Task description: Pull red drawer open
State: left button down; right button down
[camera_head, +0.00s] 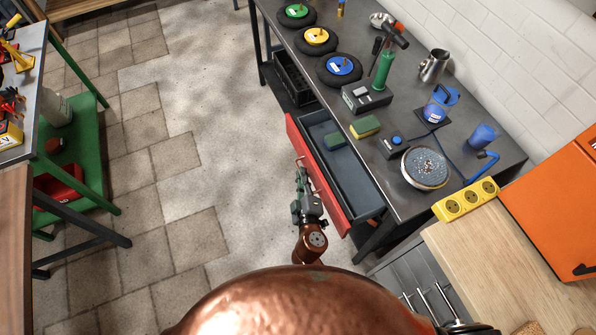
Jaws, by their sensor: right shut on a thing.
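The red drawer (322,176) hangs under the dark workbench (428,118) and is pulled out, so its dark inside shows. A small green block lies in the drawer. My right gripper (301,168) is at the outer side of the red front, shut at the drawer's handle. The handle itself is mostly hidden by the fingers. My left gripper is not in view.
A green cart (90,130) stands at left. The floor between is clear.

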jog(key=shift+d, duration=0.2)
jog(key=c, duration=2.4)
grip_release()
jog(key=shift+o, duration=0.4)
jog(key=shift+a, duration=0.1)
jog(key=shift+s, duration=0.4)
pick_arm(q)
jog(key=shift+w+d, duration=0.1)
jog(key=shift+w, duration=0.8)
pick_arm(e)
jog(key=v, duration=1.1)
jog(key=shift+r, duration=0.2)
jog(key=shift+s, duration=0.1)
